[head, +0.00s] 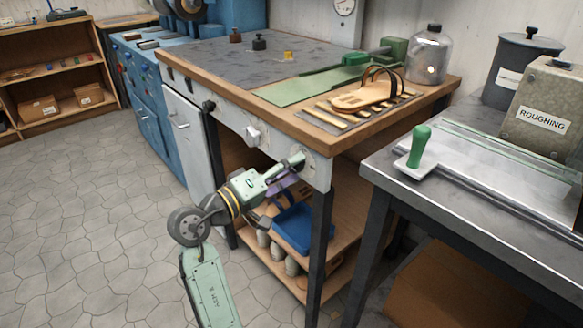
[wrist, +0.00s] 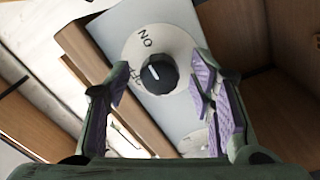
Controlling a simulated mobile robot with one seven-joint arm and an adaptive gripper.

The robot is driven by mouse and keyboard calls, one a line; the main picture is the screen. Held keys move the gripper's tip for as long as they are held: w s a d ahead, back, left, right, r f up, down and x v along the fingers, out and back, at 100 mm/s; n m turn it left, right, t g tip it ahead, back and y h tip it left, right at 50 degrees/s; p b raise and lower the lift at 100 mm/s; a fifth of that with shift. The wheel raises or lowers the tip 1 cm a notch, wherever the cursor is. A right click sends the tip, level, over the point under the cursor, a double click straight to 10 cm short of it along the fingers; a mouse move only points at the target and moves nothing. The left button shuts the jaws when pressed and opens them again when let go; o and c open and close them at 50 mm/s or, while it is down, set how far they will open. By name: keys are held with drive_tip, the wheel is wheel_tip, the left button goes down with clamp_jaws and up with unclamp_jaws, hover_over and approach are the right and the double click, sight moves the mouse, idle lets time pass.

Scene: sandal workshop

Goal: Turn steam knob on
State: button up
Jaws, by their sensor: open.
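A dark round knob (wrist: 159,73) with a white pointer line sits on a pale round dial on a light grey panel. The dial reads ON at its upper part; a second, partly hidden marking is at its left edge. The pointer line slants toward the upper left; I cannot tell which mark it meets. My gripper (head: 287,178) is open in front of the bench's front panel, its purple pads on either side of the knob in the wrist view, apparently not touching it. In the head view, my gripper hides the knob; part of its pale dial (head: 320,168) shows. No steam label is readable.
A white knob (head: 252,135) and a black knob (head: 208,106) are further left on the same panel. A sandal (head: 362,97) lies on the wooden benchtop above. A blue bin (head: 292,228) is on the shelf below. A metal table (head: 480,185) stands close on the right.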

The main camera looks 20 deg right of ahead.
drive_tip(key=v, duration=1.1)
drive_tip(key=shift+a, duration=0.2)
drive_tip(key=shift+f, duration=0.1)
